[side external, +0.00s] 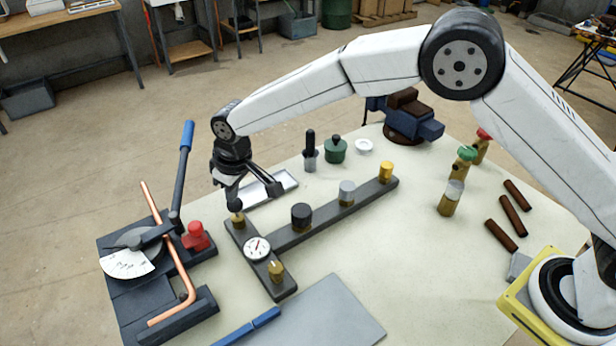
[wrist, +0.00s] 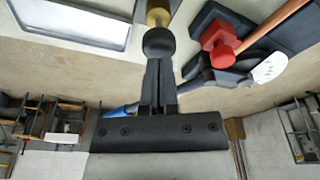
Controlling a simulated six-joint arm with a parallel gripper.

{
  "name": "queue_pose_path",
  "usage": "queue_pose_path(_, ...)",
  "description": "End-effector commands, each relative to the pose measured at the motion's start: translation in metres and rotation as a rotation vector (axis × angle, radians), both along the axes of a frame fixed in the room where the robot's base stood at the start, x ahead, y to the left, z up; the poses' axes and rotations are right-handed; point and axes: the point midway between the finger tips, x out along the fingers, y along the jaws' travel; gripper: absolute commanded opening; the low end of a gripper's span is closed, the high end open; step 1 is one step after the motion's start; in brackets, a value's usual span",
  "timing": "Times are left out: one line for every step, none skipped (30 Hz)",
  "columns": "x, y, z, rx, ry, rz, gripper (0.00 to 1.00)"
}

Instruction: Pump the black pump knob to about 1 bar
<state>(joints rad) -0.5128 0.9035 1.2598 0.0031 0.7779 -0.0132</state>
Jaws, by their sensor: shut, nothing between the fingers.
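The black pump knob (side external: 235,205) is a small round ball on a brass fitting (side external: 237,219), at the far end of the dark manifold's crosspiece. My gripper (side external: 232,195) is directly above it, shut and empty, pointing down. In the wrist view my shut fingers (wrist: 159,72) line up with the black knob (wrist: 158,43) and its brass fitting (wrist: 158,12). The fingertips appear to meet the knob; I cannot tell whether they press it. The round white gauge (side external: 257,249) sits beside it on the crosspiece; its needle shows, but its figures are too small to read.
A tube bender (side external: 135,295) with a raised blue handle (side external: 186,150) and red knob (side external: 196,236) stands close left. A metal tray (side external: 275,190) lies behind. Black (side external: 301,216), grey (side external: 347,192) and yellow (side external: 386,171) caps stand along the manifold.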

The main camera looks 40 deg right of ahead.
Motion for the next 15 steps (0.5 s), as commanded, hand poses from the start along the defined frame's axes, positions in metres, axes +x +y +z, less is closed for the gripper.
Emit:
queue_pose_path(0.0002,0.0,-0.0016,0.0,0.0,0.0,0.0)
queue_pose_path(0.0002,0.0,-0.0021,0.0,0.0,0.0,0.0)
queue_pose_path(0.0003,0.0001,-0.0024,0.0,0.0,0.0,0.0)
queue_pose_path(0.0003,0.0001,-0.0025,0.0,0.0,0.0,0.0)
queue_pose_path(0.0003,0.0001,-0.0024,0.0,0.0,0.0,0.0)
queue_pose_path(0.0003,0.0001,-0.0024,0.0,0.0,0.0,0.0)
queue_pose_path(0.0003,0.0001,-0.0024,0.0,0.0,0.0,0.0)
queue_pose_path(0.0002,0.0,-0.0025,0.0,0.0,0.0,0.0)
queue_pose_path(0.0003,0.0,-0.0027,0.0,0.0,0.0,0.0)
queue_pose_path(0.0002,0.0,-0.003,0.0,0.0,0.0,0.0)
queue_pose_path(0.0002,0.0,-0.0033,-0.001,0.001,0.0,0.0)
queue_pose_path(0.0002,0.0,-0.0039,-0.001,0.001,0.0,0.0)
queue_pose_path(0.0002,0.0,-0.0045,-0.001,0.001,0.0,0.0)
queue_pose_path(0.0001,0.0,-0.005,-0.001,0.001,0.0,0.0)
queue_pose_path(0.0002,0.0,-0.0058,-0.001,0.001,0.0,0.0)
